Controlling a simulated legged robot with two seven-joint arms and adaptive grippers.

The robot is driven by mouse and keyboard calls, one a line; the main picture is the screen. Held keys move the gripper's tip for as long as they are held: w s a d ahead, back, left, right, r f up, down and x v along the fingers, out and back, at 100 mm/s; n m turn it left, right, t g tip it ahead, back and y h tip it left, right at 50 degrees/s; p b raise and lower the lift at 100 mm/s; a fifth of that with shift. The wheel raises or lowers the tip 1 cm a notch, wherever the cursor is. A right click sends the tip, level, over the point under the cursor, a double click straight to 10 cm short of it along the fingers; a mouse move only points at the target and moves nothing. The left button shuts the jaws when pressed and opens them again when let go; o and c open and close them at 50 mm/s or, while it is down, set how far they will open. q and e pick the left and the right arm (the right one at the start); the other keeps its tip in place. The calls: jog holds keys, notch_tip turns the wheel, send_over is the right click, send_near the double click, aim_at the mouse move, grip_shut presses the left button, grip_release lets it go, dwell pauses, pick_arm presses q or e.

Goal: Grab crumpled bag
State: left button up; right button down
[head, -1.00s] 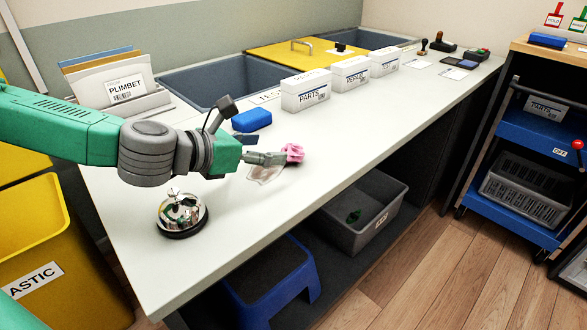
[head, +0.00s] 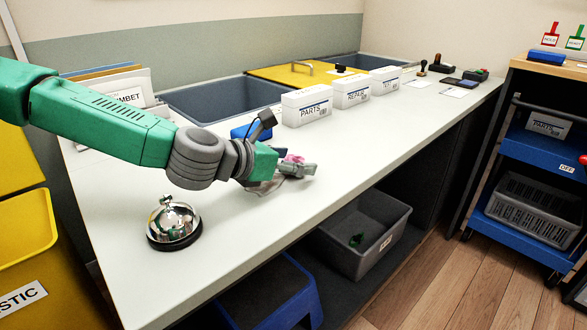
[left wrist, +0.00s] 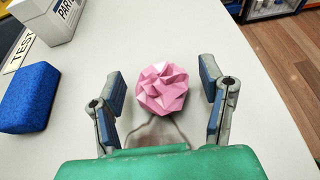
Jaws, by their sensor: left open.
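A pink, faceted, crumpled lump, which looks like the crumpled bag (left wrist: 162,88), lies on the white counter. In the left wrist view it sits between the two fingers of my left gripper (left wrist: 162,80), with a gap on each side. In the head view only a bit of the pink bag (head: 293,158) shows behind my left gripper (head: 303,168), which is low over the counter. My left gripper is open and empty. My right gripper is not in view.
A blue block (left wrist: 30,97) lies left of the gripper in the left wrist view. A chrome bell (head: 173,222) stands near the counter's front left. White labelled boxes (head: 307,107) and sunken grey bins (head: 220,105) line the back. The counter (head: 240,245) is clear toward its front edge.

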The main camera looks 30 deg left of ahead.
pick_arm(q)
jog(key=c, duration=0.8)
